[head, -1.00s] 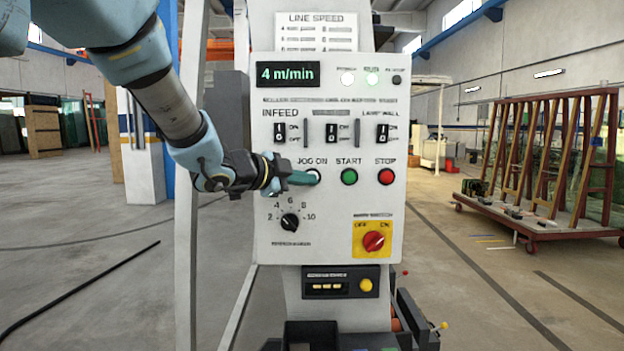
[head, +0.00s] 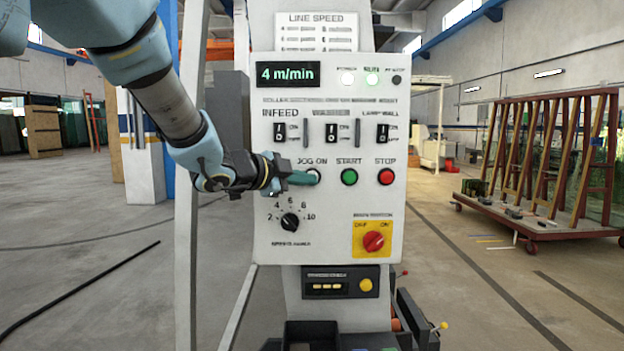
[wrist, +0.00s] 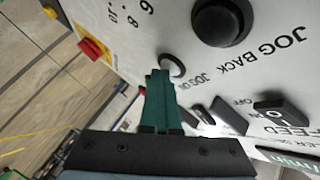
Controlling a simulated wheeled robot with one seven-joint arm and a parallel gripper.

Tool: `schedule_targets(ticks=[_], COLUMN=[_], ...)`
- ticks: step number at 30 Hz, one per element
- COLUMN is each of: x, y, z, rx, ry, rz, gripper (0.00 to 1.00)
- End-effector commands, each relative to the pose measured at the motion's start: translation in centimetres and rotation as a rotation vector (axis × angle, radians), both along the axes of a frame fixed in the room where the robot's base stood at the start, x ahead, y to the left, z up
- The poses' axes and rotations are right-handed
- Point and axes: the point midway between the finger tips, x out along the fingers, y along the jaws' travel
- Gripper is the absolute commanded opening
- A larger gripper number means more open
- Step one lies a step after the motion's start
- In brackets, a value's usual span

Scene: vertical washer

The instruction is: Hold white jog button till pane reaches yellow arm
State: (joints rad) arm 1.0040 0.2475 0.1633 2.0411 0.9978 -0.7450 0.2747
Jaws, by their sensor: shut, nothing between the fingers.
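The white JOG ON button (head: 314,176) is on the grey-white control panel (head: 340,215), left of the green START button. My gripper (head: 303,178) is shut and empty, coming from the left with its teal fingertips at the button's face. In the wrist view the fingertips (wrist: 159,76) overlap the edge of the white button (wrist: 174,64); they look to be touching it, but I cannot tell how far it is pressed. No glass pane moving in the washer and no yellow arm can be made out in either view.
Green START (head: 349,177) and red STOP (head: 386,177) buttons sit to the right. A black JOG BACK button (wrist: 222,20) shows in the wrist view. A speed dial (head: 290,222) and red-yellow switch (head: 373,240) are below. The display (head: 288,74) reads 4 m/min.

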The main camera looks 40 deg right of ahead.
Motion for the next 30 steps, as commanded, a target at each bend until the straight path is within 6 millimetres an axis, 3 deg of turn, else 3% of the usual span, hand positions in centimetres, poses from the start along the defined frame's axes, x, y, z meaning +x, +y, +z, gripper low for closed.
schedule_targets(ticks=[17, 30], x=[0.0, -1.4], y=[0.1, 1.2], z=[0.0, 0.0], rx=[0.000, -0.001], ry=[0.000, -0.001], rz=[0.001, 0.000], gripper=[0.00, 0.00])
